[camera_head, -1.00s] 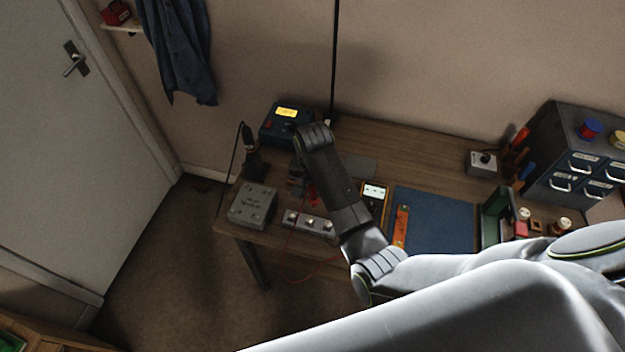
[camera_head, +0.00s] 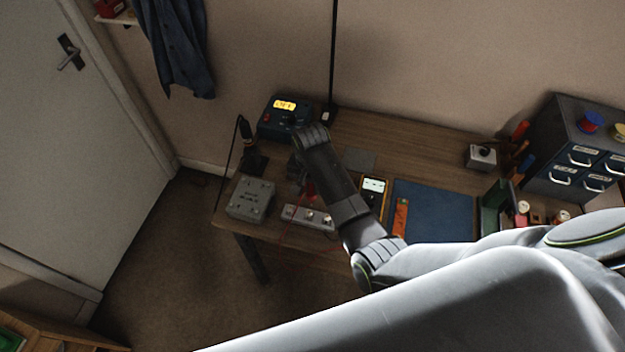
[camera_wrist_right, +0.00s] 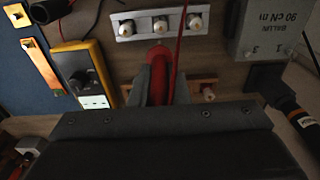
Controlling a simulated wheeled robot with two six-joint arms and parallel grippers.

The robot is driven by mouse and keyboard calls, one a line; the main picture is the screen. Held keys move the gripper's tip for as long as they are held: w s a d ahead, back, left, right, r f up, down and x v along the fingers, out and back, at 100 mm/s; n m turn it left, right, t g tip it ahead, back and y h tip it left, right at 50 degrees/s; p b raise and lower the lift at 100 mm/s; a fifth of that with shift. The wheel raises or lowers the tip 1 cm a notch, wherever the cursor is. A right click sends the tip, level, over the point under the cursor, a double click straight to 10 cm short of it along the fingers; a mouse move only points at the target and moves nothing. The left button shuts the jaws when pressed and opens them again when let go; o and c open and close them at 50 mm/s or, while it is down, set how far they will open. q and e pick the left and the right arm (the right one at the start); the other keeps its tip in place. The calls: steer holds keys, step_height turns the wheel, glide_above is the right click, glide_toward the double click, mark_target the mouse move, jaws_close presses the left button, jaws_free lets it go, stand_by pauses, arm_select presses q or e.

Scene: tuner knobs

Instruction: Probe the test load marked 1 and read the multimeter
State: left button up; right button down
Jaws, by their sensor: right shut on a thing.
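My right gripper (camera_wrist_right: 158,85) is shut on a red probe (camera_wrist_right: 158,58), whose red lead (camera_wrist_right: 181,30) runs up past it. In the head view my forearm partly hides this gripper (camera_head: 300,184). The probe points towards a pale strip with several round metal terminals (camera_wrist_right: 160,23), also in the head view (camera_head: 308,217). I cannot tell whether its tip touches, and no number 1 is readable. The yellow multimeter (camera_wrist_right: 98,52) lies left of the gripper, and in the head view (camera_head: 374,188) right of my forearm. Its display is lit but unreadable. My left gripper is out of view.
A grey box (camera_head: 251,198) stands left of the strip. A blue device with a yellow display (camera_head: 284,118) is at the back. A blue mat (camera_head: 436,211) lies right of the multimeter, with a drawer cabinet (camera_head: 570,148) beyond. The grey box is close by in the wrist view (camera_wrist_right: 268,25).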

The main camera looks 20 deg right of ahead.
steer(key=shift+a, duration=0.35)
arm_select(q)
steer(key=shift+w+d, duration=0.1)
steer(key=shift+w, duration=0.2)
arm_select(e)
steer(key=shift+s+a, duration=0.15)
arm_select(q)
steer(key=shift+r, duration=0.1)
arm_select(e)
steer(key=shift+s, duration=0.25)
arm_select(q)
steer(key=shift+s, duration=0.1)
arm_select(e)
steer(key=shift+a, duration=0.15)
steer(key=shift+s, duration=0.15)
steer(key=shift+f, duration=0.25)
stand_by(0.5)
stand_by(1.0)
